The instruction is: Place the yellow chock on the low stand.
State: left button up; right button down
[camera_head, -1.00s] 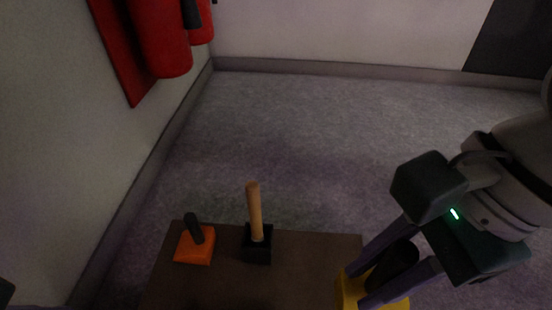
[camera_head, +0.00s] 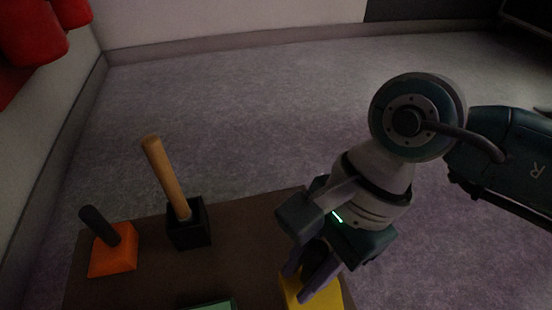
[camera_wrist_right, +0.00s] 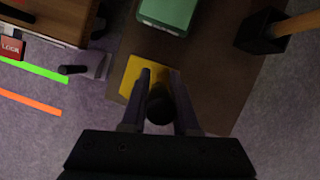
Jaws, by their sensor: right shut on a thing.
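The yellow chock (camera_head: 320,294) is a yellow block with a dark upright handle. It shows at the bottom of the head view, at the right edge of a low brown top (camera_head: 256,222), which I take to be the low stand. My right gripper (camera_head: 312,280) is shut on the chock's dark handle (camera_wrist_right: 159,104), with a finger on each side. In the right wrist view the yellow block (camera_wrist_right: 131,74) overlaps the brown top near its edge; I cannot tell whether it touches it. My left gripper is out of view.
On the brown top stand an orange block (camera_head: 112,262) with a dark handle, a black block (camera_head: 189,232) with a wooden handle, and a green block (camera_wrist_right: 168,12). A grey piece (camera_wrist_right: 93,66) lies beside it. Red cylinders (camera_head: 35,35) hang on the left wall.

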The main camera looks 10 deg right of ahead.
aim_at(301, 284)
notch_tip(301, 284, down, 4)
jog(key=b, duration=0.3)
jog(key=shift+f, duration=0.2)
jog(key=shift+r, duration=0.15)
jog(key=c, duration=0.7)
grip_release()
jog(key=shift+f, duration=0.2)
jog(key=shift+o, duration=0.2)
jog(key=shift+r, duration=0.15)
